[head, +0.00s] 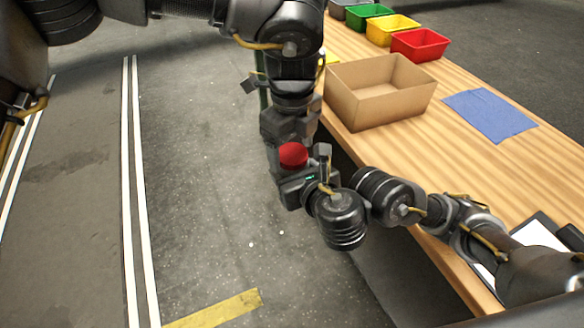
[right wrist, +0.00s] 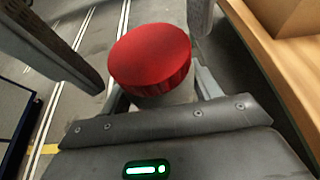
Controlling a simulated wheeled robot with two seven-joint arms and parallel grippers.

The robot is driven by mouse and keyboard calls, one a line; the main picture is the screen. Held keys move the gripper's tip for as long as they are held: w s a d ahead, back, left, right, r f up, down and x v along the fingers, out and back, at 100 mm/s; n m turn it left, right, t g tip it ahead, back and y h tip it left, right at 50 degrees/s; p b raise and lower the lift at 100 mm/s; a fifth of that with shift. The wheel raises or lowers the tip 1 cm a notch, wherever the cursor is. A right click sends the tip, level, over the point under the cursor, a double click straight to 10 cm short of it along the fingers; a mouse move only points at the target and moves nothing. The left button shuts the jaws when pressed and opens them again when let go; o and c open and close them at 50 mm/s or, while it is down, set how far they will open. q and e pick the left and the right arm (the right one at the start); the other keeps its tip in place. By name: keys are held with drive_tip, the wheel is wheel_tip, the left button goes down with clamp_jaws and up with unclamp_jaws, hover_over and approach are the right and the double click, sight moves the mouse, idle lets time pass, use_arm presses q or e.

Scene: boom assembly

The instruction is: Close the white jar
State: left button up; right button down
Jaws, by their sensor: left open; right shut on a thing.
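A round red lid (right wrist: 150,55) with a ribbed edge fills the middle of the right wrist view; it also shows in the head view (head: 293,155). Just below it, a small part of the pale body of the white jar (right wrist: 167,98) shows between the fingers of my right gripper. My right gripper (head: 302,172) is shut on the jar. Most of the jar is hidden, and I cannot tell how tightly the lid sits on it. My left gripper (head: 287,140) is open, close above the lid, pointing down at it.
The wooden table (head: 470,155) lies to the right, with a cardboard box (head: 378,100) near its edge. A blue cloth (head: 490,113), red (head: 419,45), yellow (head: 392,30) and green (head: 368,16) bins and a clipboard (head: 487,275) are on it. Both grippers are over open floor beside the table.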

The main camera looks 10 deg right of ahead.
use_arm(q)
drive_tip(key=shift+f, duration=0.15)
drive_tip(key=c, duration=1)
drive_tip(key=m, duration=0.6)
drive_tip(key=shift+c, duration=0.2)
drive_tip(key=m, duration=0.5)
drive_tip(key=o, duration=1.2)
drive_tip(key=shift+c, duration=0.2)
wheel_tip(320, 180, up, 12)
